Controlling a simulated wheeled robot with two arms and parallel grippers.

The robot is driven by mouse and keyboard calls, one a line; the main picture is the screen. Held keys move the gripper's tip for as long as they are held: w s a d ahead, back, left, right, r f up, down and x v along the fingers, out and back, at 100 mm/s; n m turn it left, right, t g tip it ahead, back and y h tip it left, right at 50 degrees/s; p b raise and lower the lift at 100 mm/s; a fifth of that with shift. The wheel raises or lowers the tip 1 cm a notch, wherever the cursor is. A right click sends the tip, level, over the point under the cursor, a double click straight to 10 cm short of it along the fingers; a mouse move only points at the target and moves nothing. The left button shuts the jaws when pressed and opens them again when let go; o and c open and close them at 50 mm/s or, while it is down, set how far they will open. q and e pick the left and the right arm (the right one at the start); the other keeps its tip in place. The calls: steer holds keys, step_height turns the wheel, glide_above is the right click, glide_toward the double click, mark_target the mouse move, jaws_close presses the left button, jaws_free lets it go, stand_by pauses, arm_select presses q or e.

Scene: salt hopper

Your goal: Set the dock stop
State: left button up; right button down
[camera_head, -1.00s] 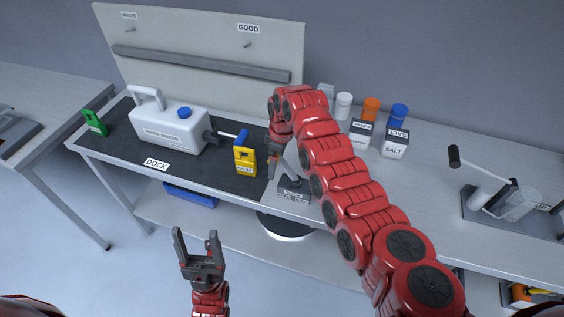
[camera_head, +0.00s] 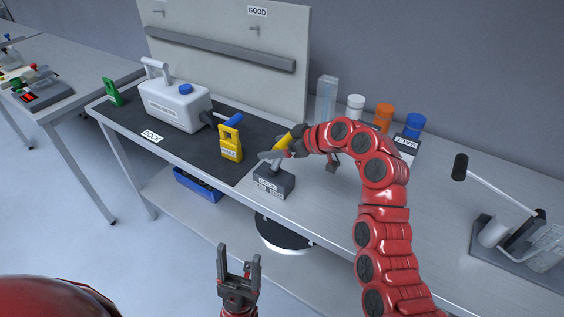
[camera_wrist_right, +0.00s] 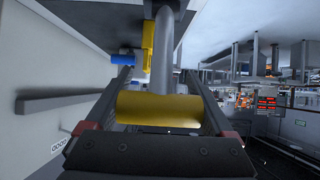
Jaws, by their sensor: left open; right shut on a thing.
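The dock stop (camera_head: 273,182) is a dark grey block with a white label at the front edge of the bench, right of the black dock mat (camera_head: 185,151). A grey lever rises from it and ends in a yellow crosswise grip (camera_head: 283,142). My right gripper (camera_head: 286,151) is shut on this yellow grip, reaching in from the right. My left gripper (camera_head: 239,257) is open and empty, low in front of the bench.
A white jug (camera_head: 174,106) stands on the mat, with a yellow tag (camera_head: 230,144) at its right and a green tag (camera_head: 113,92) at its left. Capped containers stand behind my right arm. A lever press (camera_head: 500,235) stands at the right.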

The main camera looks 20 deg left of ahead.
steer(key=d+y+b, duration=0.1)
steer(key=b, duration=0.1)
steer(key=d+f+y+b, duration=0.1)
steer(key=b, duration=0.2)
steer(key=s+d+t+y+b, duration=0.1)
steer(key=b, duration=0.1)
steer(key=shift+f+y+b, duration=0.2)
steer(key=shift+y+b, duration=0.1)
steer(key=shift+y, duration=0.1)
steer(key=shift+r+y+b, duration=0.1)
steer(key=shift+y+b, duration=0.2)
steer(key=shift+b, duration=0.25)
jaws_free()
steer(key=shift+d, duration=0.1)
steer(key=b+v, duration=0.1)
steer(key=v, duration=1.6)
steer(key=shift+s, duration=0.25)
